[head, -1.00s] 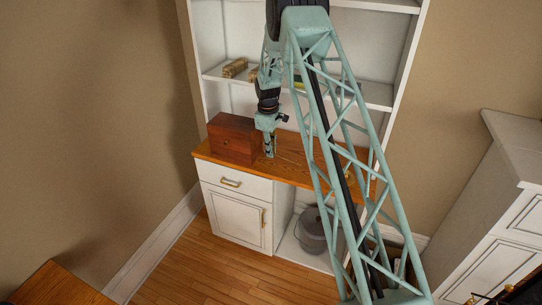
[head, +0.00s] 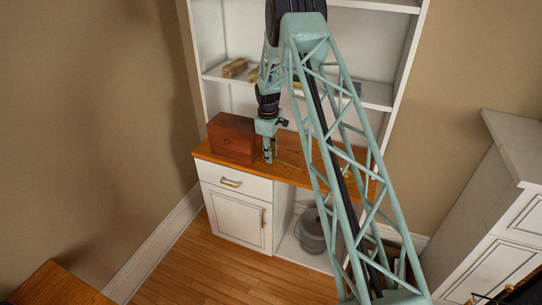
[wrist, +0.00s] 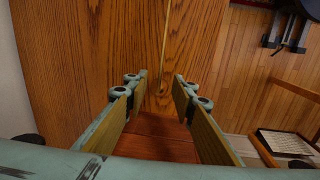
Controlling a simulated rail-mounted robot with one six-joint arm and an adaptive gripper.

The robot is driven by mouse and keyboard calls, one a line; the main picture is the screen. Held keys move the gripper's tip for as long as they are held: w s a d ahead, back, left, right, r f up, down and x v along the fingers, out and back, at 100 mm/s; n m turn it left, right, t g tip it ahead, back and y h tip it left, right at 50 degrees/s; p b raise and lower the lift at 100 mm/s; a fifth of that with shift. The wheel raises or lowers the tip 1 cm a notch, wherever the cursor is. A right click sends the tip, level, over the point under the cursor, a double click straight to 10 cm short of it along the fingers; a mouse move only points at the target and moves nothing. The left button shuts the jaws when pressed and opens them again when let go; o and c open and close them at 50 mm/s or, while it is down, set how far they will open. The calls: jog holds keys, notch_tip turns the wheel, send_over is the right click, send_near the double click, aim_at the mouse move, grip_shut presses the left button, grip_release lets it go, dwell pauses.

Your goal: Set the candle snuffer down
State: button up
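The candle snuffer (wrist: 166,45) shows in the wrist view as a thin brass-coloured rod with a small end near my fingertips. It seems to lie on the orange-brown wooden desk top (wrist: 95,55). My gripper (wrist: 159,83) is open, with a clear gap between its fingers. The snuffer's near end lies in line with that gap, and neither finger visibly touches it. In the head view my gripper (head: 269,158) points down at the desk top (head: 291,165), just right of the reddish wooden box (head: 232,138). The snuffer cannot be made out there.
Shelves (head: 225,75) with small tan blocks (head: 235,67) rise behind the desk. A grey bucket (head: 310,232) stands in the open bay below. The wrist view shows a reddish wood surface (wrist: 155,148) between my fingers and a framed pale panel (wrist: 284,143) at lower right.

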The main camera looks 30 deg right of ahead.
jog(key=shift+r, duration=0.1)
notch_tip(320, 180, up, 12)
jog(key=a, duration=0.1)
jog(key=shift+s, duration=0.3)
dwell(0.4)
dwell(0.6)
